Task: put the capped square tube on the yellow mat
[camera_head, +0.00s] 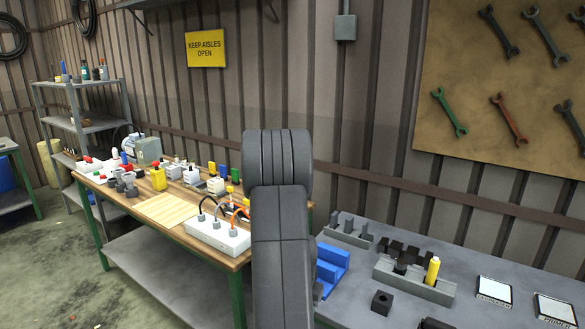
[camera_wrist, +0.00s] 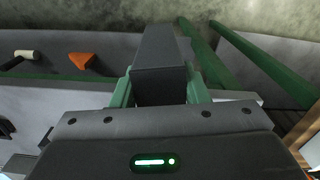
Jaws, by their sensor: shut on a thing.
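In the wrist view, my gripper (camera_wrist: 160,92) has its green fingers shut on both sides of a dark grey square tube (camera_wrist: 160,62). The tube sticks out past the fingertips. I cannot make out a separate cap on it. In the head view, my arm stands in the middle and hides the gripper and the tube. A pale yellow, striped mat (camera_head: 168,208) lies on the wooden bench, left of my arm, and its visible surface is empty.
The wooden bench (camera_head: 112,203) holds many small parts behind the mat and a white block (camera_head: 215,236) with cables to its right. A grey table (camera_head: 360,300) at right holds blue and grey fixtures. The wrist view shows green bars (camera_wrist: 262,62) and an orange piece (camera_wrist: 82,60).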

